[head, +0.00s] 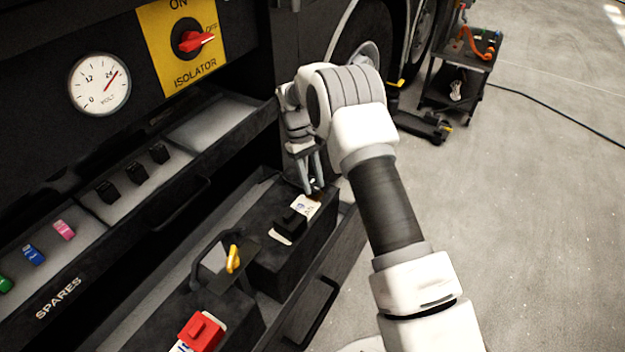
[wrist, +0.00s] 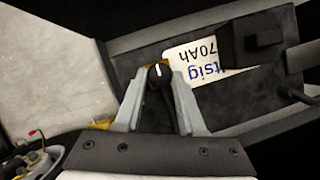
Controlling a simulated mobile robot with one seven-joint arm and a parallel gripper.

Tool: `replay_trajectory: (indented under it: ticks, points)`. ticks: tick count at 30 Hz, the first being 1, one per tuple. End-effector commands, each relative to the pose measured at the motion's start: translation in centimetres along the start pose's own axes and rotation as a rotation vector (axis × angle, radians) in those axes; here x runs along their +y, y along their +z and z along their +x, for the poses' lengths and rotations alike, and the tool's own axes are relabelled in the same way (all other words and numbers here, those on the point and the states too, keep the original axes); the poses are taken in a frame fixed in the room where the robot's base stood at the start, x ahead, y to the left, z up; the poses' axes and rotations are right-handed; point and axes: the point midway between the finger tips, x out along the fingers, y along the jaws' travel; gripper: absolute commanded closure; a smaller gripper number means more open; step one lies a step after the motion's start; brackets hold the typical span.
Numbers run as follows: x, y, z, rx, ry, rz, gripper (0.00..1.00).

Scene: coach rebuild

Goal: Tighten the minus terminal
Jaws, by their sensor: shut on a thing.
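The minus terminal shows in the wrist view as a small round black knob (wrist: 158,76) with a white line, on a yellowish base. It sits at the edge of the dark battery (head: 278,258), beside its white label (wrist: 205,62). My gripper (head: 312,190) points down at the battery's far end, and its two fingers (wrist: 159,88) are shut on the knob, one on each side. In the head view the knob is mostly hidden by the fingertips. A black cap (head: 291,223) stands on the battery next to the label, apart from the fingers.
A red cap (head: 201,332) sits on a nearer battery. A yellow-handled piece (head: 233,259) rises between the batteries. The spares drawer (head: 85,238) is open at left, below the voltmeter (head: 99,84) and the red isolator switch (head: 194,41). Open floor (head: 530,200) lies at right.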

Motion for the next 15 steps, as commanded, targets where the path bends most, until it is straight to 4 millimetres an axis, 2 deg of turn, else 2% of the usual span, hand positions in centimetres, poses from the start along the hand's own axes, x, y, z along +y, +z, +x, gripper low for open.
replay_trajectory:
  ticks: [14,15]
  points:
    - [-0.05,-0.02,0.05,0.000,-0.006,0.011,1.00]
    - [-0.05,-0.02,0.05,0.000,-0.006,0.011,0.54]
